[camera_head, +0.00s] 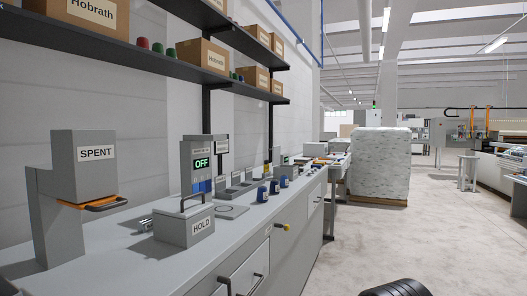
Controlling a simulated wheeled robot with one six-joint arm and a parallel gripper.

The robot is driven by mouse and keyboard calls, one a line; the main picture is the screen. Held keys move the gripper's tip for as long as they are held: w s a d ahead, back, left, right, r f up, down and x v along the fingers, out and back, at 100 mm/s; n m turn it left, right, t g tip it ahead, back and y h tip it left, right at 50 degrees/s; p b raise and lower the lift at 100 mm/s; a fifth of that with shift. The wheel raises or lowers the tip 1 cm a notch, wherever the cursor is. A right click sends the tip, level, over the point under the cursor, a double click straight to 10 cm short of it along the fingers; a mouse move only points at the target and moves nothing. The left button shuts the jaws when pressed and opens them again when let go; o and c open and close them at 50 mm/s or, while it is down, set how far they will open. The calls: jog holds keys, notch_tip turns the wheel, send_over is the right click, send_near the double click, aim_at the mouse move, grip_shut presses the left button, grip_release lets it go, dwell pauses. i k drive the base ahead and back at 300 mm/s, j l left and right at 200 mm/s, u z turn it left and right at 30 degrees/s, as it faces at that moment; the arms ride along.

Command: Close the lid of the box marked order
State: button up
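I cannot read the word order on any box in view. Whether that frame is an open lid is hard to tell. A taller grey unit marked SPENT (84,165) stands at the left, with an orange edge and a dark handle low on its front. Smaller labelled items (232,180) sit farther along the counter, too small to read. My gripper is not in view.
The counter (110,258) has drawers with protruding handles. A device reading OFF (201,163) and blue-topped knobs or spools (262,192) stand on it. A wrapped pallet stack (380,165) stands beyond. The floor (390,240) on the right is mostly clear.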

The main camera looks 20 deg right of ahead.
aim_at(276, 150)
jog(key=i+l+u, duration=0.1)
jog(key=i+l, duration=0.25)
jog(key=l, duration=0.3)
jog(key=i+l+u, duration=0.25)
jog(key=l, duration=0.4)
jog(key=i+l+u, duration=0.1)
jog(key=l, duration=0.25)
jog(key=i+l, duration=0.25)
jog(key=l, duration=0.15)
jog(key=u, duration=0.05)
